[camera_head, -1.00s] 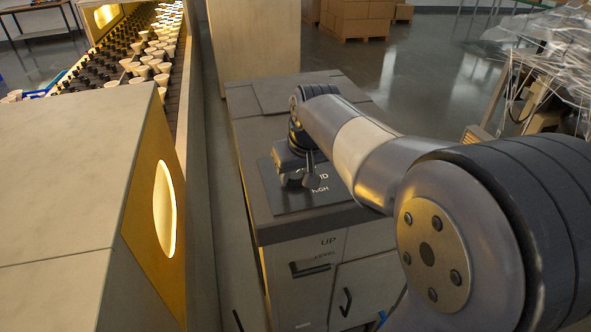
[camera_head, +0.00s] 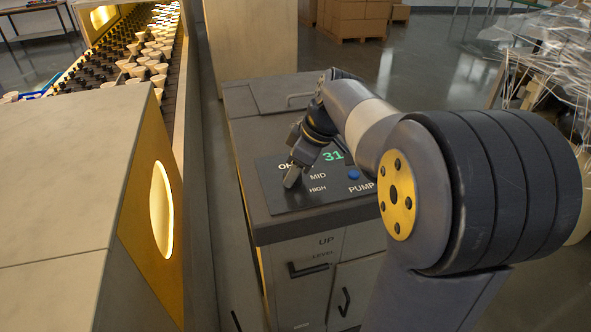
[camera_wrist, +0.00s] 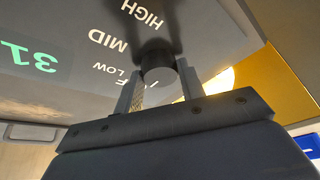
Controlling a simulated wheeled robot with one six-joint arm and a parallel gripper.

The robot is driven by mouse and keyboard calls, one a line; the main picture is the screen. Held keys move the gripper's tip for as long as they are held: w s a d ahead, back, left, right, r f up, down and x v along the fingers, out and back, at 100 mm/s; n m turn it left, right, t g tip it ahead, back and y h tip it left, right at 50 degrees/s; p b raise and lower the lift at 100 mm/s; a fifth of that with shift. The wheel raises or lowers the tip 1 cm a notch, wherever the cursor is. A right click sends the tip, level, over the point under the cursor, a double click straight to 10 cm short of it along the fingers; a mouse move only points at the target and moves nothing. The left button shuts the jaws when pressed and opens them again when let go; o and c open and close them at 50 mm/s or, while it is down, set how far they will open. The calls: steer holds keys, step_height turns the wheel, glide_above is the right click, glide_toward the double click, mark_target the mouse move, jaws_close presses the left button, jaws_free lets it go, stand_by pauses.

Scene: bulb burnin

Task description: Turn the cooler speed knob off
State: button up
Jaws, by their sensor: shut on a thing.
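The cooler's dark panel (camera_head: 270,198) is on top of a grey cabinet, with printed speed words; OFF is partly covered, MID and HIGH are readable. In the wrist view the round black speed knob (camera_wrist: 158,58) stands beside the words LOW, MID and HIGH, with OFF partly hidden. My gripper (camera_wrist: 158,76) has one finger on each side of the knob and is shut on it. In the head view my gripper (camera_head: 292,178) is tilted down at the panel's left part and hides the knob. I cannot tell which setting the knob points to.
A green 31 display (camera_head: 333,156) and a blue button (camera_head: 353,174) marked PUMP are on the panel right of my gripper. A conveyor (camera_head: 160,50) with several bulbs runs at the left. Cabinet handles (camera_head: 308,269) are below, on the front.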

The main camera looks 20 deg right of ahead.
steer(key=shift+n, duration=0.4)
steer(key=o, duration=1)
steer(key=v, duration=1)
steer(key=shift+w+d+r, duration=0.1)
steer(key=shift+d+r, duration=0.1)
steer(key=shift+r, duration=0.2)
